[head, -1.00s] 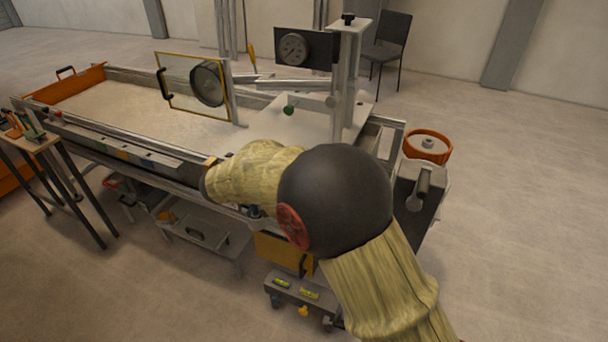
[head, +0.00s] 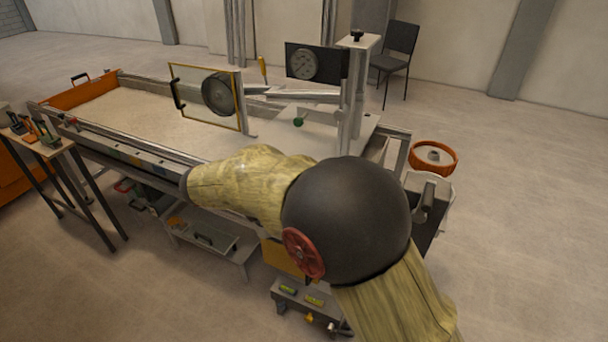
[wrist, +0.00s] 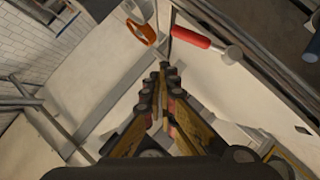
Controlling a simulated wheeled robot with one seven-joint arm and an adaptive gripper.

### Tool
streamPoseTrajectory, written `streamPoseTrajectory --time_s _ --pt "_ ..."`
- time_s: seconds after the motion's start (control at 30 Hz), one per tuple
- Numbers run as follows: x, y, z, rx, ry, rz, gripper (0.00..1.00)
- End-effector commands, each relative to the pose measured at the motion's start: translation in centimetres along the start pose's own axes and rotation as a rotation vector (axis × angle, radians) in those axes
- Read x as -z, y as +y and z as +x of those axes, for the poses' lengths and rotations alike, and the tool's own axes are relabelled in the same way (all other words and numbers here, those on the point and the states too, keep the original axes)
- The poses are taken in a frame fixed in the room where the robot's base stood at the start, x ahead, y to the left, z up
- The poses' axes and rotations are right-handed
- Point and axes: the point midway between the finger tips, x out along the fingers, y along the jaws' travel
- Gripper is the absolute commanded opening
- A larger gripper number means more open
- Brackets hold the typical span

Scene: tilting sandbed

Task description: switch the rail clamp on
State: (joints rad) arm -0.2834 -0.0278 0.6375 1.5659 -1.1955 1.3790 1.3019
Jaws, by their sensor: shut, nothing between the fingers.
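In the wrist view, my gripper (wrist: 166,72) is shut and empty, its fingers pointing up the picture. A lever with a red grip (wrist: 190,37) and a pale metal end lies beyond the fingertips, up and to the right, beside a long rail (wrist: 240,38). The fingertips look apart from it. I cannot tell for sure whether this lever belongs to the rail clamp. In the head view, my sleeved arm covers part of the near rail (head: 135,141), and the gripper is hidden. A small red knob (head: 71,121) shows at the rail's far left end.
The sandbed (head: 150,105) lies behind the rail. A framed panel with a round dark disc (head: 219,94) and a gauge (head: 304,64) stand above it. A tool table (head: 48,146) is at the left.

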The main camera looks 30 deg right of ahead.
Motion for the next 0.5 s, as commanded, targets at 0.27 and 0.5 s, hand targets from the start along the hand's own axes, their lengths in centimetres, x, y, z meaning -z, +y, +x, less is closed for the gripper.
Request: streamPoseTrajectory --time_s 0.27,0.5 --pt "-0.1 0.9 -3.4 0.000 0.001 0.000 0.00" --pt "-0.2 0.9 -3.7 0.000 0.000 0.000 0.00"
